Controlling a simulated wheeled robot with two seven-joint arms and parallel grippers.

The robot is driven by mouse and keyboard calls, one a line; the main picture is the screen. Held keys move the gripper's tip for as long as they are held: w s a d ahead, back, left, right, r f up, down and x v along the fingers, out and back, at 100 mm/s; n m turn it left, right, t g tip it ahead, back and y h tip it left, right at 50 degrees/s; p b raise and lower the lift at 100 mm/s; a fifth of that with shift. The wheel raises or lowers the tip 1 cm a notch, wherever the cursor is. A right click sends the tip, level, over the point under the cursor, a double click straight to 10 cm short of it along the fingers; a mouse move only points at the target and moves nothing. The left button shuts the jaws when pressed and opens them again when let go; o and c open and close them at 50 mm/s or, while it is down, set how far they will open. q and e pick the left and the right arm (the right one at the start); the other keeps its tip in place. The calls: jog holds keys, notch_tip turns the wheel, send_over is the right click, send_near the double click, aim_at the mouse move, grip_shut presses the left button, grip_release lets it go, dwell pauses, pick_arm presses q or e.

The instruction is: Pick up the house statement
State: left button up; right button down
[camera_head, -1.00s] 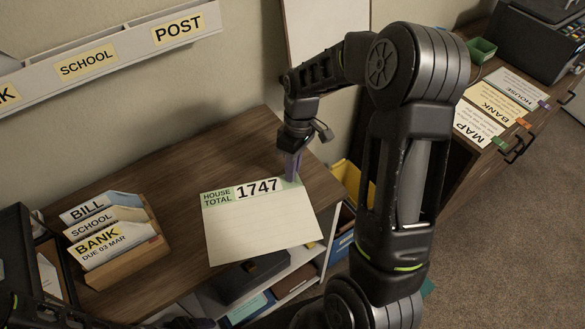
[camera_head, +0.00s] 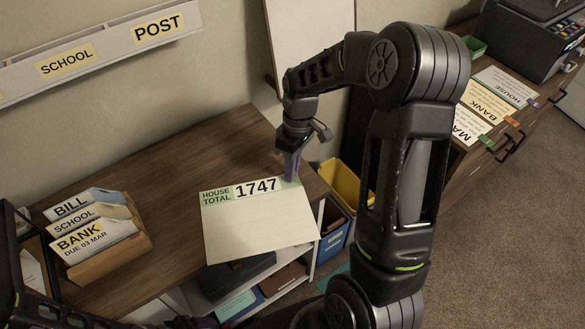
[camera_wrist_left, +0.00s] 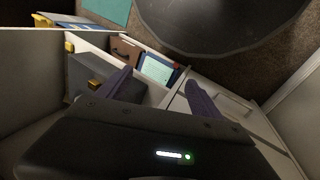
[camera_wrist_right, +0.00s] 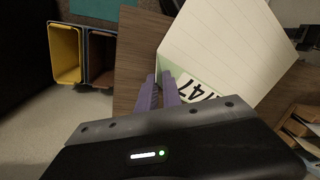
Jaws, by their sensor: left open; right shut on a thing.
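The pale sheet (camera_head: 258,228) reading HOUSE TOTAL 1747 has a green strip along its top. My right gripper (camera_head: 290,177) is shut on its top right corner; the right wrist view also shows the sheet (camera_wrist_right: 228,42) at the purple fingers (camera_wrist_right: 160,80). The sheet's lower part reaches past the desk's front edge; whether its upper part touches the desk I cannot tell. Another sheet, labelled HOUSE (camera_head: 507,88), lies on the cabinet at right. My left gripper (camera_wrist_left: 160,90) is open and empty, above the open shelves in the left wrist view.
On the desk (camera_head: 180,165), a wooden sorter (camera_head: 135,240) holds BILL, SCHOOL and BANK cards at left. A wall rack (camera_head: 110,55) has SCHOOL and POST labels. BANK (camera_head: 488,102) and MAP sheets lie on the right cabinet. A yellow bin (camera_head: 345,180) stands beside the desk.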

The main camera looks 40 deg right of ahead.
jog(key=c, duration=1.4)
grip_release()
jog(key=shift+c, duration=0.2)
notch_tip(320, 180, up, 8)
jog(key=d, duration=0.1)
jog(key=shift+w, duration=0.35)
jog(key=shift+d+f, duration=0.1)
jog(key=shift+f, duration=0.05)
jog(key=shift+c, duration=0.5)
